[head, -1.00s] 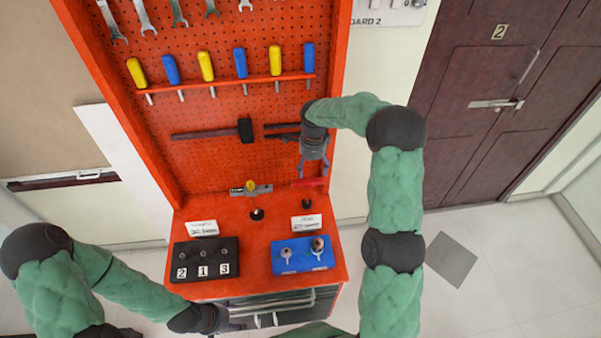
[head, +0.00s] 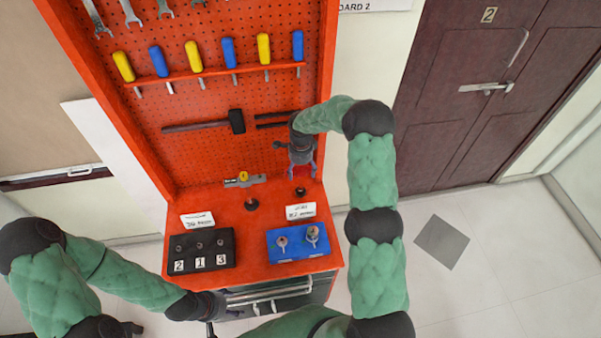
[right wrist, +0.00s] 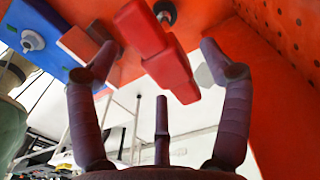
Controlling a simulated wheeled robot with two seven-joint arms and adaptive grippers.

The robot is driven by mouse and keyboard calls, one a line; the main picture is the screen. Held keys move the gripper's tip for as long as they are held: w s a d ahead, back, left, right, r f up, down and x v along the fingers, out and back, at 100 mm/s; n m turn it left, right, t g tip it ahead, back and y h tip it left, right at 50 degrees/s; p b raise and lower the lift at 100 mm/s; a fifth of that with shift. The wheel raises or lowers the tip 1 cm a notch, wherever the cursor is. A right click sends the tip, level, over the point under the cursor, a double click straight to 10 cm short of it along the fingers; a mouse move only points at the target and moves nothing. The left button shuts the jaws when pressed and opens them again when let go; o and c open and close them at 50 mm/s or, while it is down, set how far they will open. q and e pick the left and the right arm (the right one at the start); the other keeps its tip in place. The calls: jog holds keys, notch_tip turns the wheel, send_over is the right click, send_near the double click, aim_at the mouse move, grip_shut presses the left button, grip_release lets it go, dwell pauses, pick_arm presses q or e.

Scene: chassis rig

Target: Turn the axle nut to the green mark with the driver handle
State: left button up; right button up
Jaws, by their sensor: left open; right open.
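A red T-shaped piece, apparently the driver handle (right wrist: 160,50), is between the spread fingers of my right gripper (right wrist: 155,65) in the right wrist view. The fingers look apart from it. In the head view my right gripper (head: 299,170) is low at the back right of the bench, and the handle cannot be made out there. A blue block (head: 290,257) at the front right bears two round metal fittings; I cannot tell which is the axle nut. My left gripper (head: 228,312) is open by the bench front.
A black block (head: 202,262) with studs numbered 2, 1, 3 sits front left on the red bench (head: 248,262). White cards stand behind both blocks. A grey tool with a yellow part (head: 244,181) lies at the back. A dark post (head: 251,204) stands mid-bench. Drawer handles are in front.

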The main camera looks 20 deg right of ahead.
jog(key=shift+f, duration=0.6)
jog(key=c, duration=1.5)
jog(key=shift+r, duration=0.1)
